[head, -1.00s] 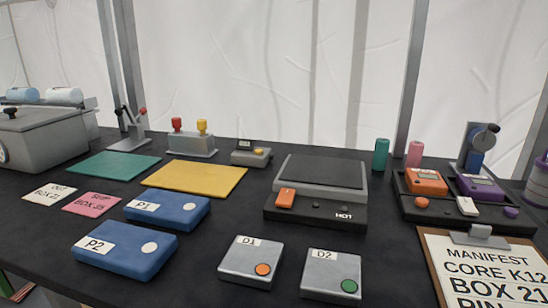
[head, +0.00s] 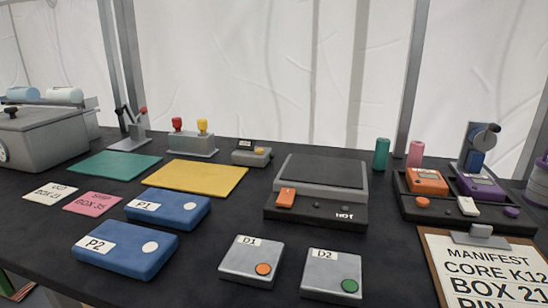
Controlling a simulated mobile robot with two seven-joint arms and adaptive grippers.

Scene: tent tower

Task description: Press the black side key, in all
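No key is labelled as the black side key, and I cannot tell which thing it is. A grey and black hot plate device (head: 318,190) marked HOT stands in the middle of the table. Its front has an orange key (head: 285,198) and a small dark button (head: 316,206), too small to tell clearly. A dark tray (head: 408,207) at the right holds an orange device (head: 426,180) and a purple device (head: 479,186), with orange, white and purple keys in front. Neither of my grippers is in view.
Blue boxes P1 (head: 168,209) and P2 (head: 124,249) and grey boxes D1 (head: 251,260) and D2 (head: 331,275) lie in front. Green (head: 115,166) and yellow (head: 195,178) mats lie behind. A clipboard (head: 480,265) lies at right. A grey machine (head: 45,137) stands far left.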

